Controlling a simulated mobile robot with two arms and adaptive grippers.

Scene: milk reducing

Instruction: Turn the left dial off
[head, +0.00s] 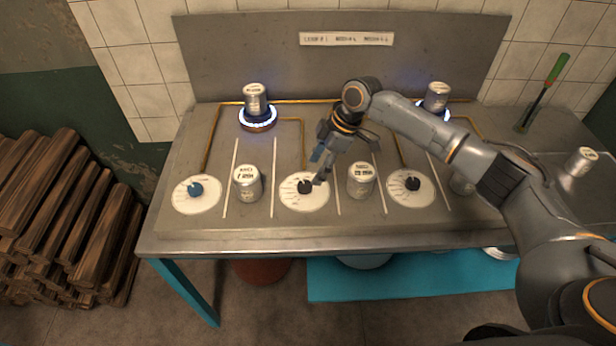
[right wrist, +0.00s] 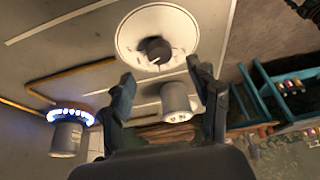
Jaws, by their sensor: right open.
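The left dial is a blue knob (head: 196,189) on a round white plate (head: 185,205) at the left of the metal bench, in the head view. The middle dial (head: 305,187) and right dial (head: 412,184) have black knobs on similar plates. My right gripper (head: 319,166) is open and empty, pointing down just above the middle dial, well to the right of the blue knob. In the right wrist view a dark knob (right wrist: 158,50) lies beyond my open fingers (right wrist: 161,76), apart from them. My left gripper is not in view.
A can (head: 255,99) stands on a glowing burner (head: 258,120) at the back left; another can (head: 436,97) stands on a glowing burner at the back right. Cans stand beside the dials (head: 247,184), (head: 361,180). A green-handled tool (head: 556,70) is at the right.

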